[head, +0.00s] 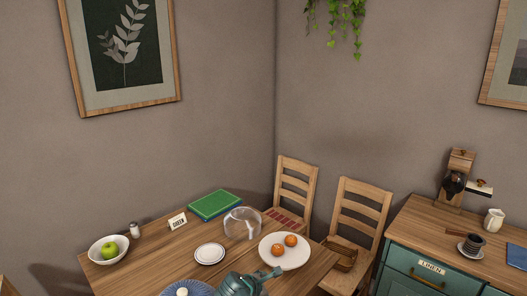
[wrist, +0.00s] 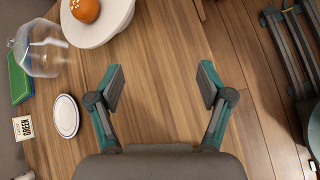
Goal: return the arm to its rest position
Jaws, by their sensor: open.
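My gripper (wrist: 161,84) is open, with its two teal fingers spread wide and nothing between them. In the wrist view it is above the wooden table (wrist: 150,65), close to the table's edge, with floor boards beyond on the right. In the head view my gripper (head: 262,277) shows at the bottom centre, partly cut off by the frame.
Chairs (head: 360,215) and a teal cabinet (head: 420,270) are to the right.

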